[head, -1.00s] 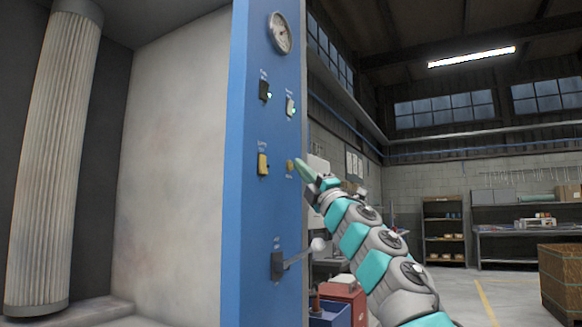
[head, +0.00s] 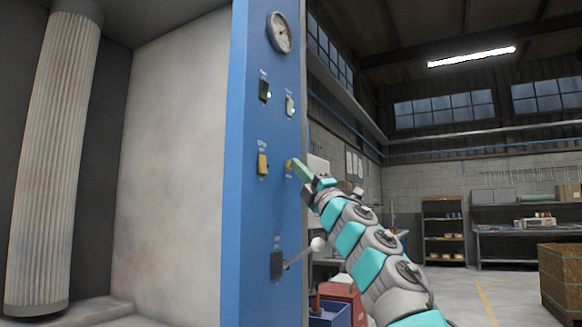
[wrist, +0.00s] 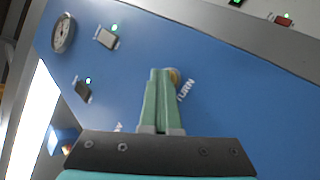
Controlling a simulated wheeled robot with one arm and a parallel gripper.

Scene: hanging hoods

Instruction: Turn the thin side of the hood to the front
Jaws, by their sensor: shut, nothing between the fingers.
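The button is mostly hidden by the fingers in the head view. No hood that I can name surely is in view; the pale bay left of the panel shows only a pleated column (head: 55,160).
The panel also carries a gauge (head: 279,32), a black switch (head: 264,90), a pale switch (head: 289,105), a yellow switch (head: 262,164) and a lever with a pale knob (head: 318,244). A wooden crate (head: 560,283) stands at the right on open floor.

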